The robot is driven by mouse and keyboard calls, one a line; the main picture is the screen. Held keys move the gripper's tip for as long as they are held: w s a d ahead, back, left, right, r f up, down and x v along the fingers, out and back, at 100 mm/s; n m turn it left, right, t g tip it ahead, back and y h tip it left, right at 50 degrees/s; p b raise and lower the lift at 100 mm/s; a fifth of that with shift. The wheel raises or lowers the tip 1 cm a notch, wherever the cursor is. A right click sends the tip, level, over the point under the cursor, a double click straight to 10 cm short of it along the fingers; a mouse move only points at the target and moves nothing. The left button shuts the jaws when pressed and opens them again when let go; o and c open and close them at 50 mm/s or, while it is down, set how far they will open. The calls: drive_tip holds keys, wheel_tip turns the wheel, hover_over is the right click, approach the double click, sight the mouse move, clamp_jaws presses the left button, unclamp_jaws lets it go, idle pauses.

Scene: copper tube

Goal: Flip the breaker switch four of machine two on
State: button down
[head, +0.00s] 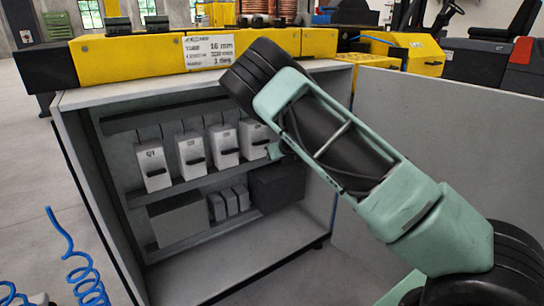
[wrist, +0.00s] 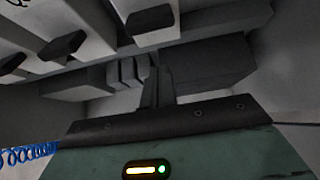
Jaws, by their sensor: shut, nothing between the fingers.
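A row of pale grey breakers with black switch handles hangs in the open cabinet. The leftmost breaker (head: 153,168) appears marked Q1. The rightmost breaker (head: 253,137) is partly covered by my arm in the head view. In the wrist view, a black switch handle (wrist: 150,18), the rightmost one showing, is at the top. My gripper (wrist: 158,80) is shut and empty, with its fingertips below that handle and apart from it in the picture. In the head view my gripper is mostly hidden by my arm. I cannot tell the handle's on or off position.
Below the breakers are a grey box (head: 176,218), several small grey modules (head: 230,202) and a dark box (head: 277,187). The cabinet's left wall (head: 92,190) and a grey panel (head: 440,130) at right flank the opening. A blue coiled hose (head: 75,255) is at left.

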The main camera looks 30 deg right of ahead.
drive_tip(key=v, duration=0.7)
drive_tip(key=shift+r, duration=0.5)
drive_tip(key=shift+w, duration=0.15)
drive_tip(key=s+a+r+m+g, duration=0.2)
drive_tip(key=s+a+m+g, duration=0.1)
drive_tip(key=s+a+m, duration=0.9)
drive_tip(key=s+a+r+m+g, duration=0.1)
drive_tip(key=s+a+m+g, duration=0.2)
drive_tip(key=s+a+m, duration=1)
drive_tip(key=s+a+r+m+g, duration=0.1)
drive_tip(key=s+a+m+g, duration=0.15)
drive_tip(key=s, duration=0.55)
drive_tip(key=s+a+r+m+g, duration=0.15)
drive_tip(key=s+a, duration=0.25)
drive_tip(key=s, duration=0.5)
wheel_tip(320, 180, up, 14)
drive_tip(key=p, duration=1.4)
drive_tip(key=shift+s+r+g, duration=0.25)
drive_tip(key=shift+s+g, duration=0.05)
drive_tip(key=shift+s, duration=0.15)
drive_tip(key=shift+d, duration=0.2)
